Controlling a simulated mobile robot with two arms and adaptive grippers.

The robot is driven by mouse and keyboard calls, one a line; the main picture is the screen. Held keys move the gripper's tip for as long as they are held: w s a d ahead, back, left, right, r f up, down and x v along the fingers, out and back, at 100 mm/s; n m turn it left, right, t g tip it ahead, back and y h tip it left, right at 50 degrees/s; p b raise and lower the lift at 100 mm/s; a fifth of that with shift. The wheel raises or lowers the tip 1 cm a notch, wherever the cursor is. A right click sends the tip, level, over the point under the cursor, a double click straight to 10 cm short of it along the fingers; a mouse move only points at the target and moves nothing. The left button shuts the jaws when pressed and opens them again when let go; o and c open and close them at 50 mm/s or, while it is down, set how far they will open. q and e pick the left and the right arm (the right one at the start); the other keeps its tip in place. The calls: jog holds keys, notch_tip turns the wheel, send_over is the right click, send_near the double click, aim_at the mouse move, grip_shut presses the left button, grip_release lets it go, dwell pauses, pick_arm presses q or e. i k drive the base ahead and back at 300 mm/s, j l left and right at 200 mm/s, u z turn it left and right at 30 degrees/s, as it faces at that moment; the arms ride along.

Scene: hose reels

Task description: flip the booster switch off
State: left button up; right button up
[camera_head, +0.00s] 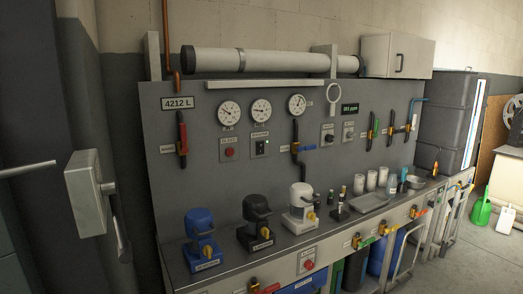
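A grey wall panel (200,110) carries the controls. Below its middle gauge is a dark switch plate (262,148) with a small green light lit and a small label above it, too small to read surely; it looks like the booster switch. Its rocker position cannot be made out. A plate with a red button (229,152) is just left of it. Two small knob switches (327,135) (348,132) are further right. Neither of my grippers is in view.
A steel counter (290,238) below the panel holds blue, black and white pump-like units (200,225), bottles, cups and a tray. A grey box with a lever (90,195) juts out at the left.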

aim_at(260, 146)
jog(key=i+l, duration=0.35)
jog(key=i, duration=0.15)
jog(key=i+l+z, duration=0.1)
jog(key=i+l, duration=0.2)
jog(key=i, duration=0.15)
jog(key=i+l, duration=0.3)
jog(key=i, duration=0.2)
